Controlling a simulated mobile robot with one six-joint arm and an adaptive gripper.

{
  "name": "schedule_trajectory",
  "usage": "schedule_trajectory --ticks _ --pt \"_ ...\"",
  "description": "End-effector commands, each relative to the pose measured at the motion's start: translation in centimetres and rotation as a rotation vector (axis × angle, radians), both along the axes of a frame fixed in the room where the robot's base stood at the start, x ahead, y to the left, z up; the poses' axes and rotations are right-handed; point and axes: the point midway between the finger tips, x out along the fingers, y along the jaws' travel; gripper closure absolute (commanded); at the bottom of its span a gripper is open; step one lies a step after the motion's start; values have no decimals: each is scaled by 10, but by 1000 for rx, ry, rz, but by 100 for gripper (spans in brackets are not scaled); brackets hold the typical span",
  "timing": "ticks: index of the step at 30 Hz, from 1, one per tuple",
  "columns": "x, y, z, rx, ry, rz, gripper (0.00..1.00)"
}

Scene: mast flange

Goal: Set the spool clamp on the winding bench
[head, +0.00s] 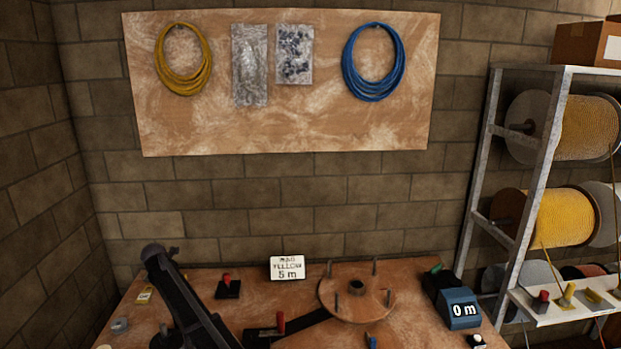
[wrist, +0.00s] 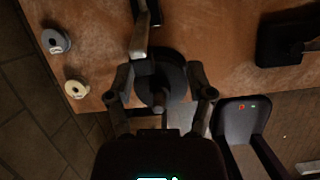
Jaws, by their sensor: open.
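My gripper (wrist: 160,88) is open in the wrist view, with one finger on each side of a dark round part (wrist: 172,62) near the bench's front edge. A grey metal bar with a black end (wrist: 140,38) rises beside that part. I cannot tell whether this is the spool clamp or whether the fingers touch it. In the head view my arm runs over the front left of the winding bench (head: 215,312), and its gripper is not clear there. A brown winding disc (head: 357,291) with upright pegs lies right of centre.
A red-knobbed black block (head: 228,288) and a sign reading 5 m (head: 287,268) stand at the back. A blue counter (head: 462,309) reads 0 m. Two small rolls, grey (wrist: 56,40) and cream (wrist: 76,89), lie left. A rack with cable spools (head: 570,218) stands right.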

Motion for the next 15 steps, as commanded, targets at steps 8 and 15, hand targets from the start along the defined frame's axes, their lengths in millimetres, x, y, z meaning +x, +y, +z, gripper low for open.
schedule_trajectory --ticks 8,15 --pt "-2 -56 -9 45 22 -179 31" --pt "-9 -140 -21 114 52 -467 31"
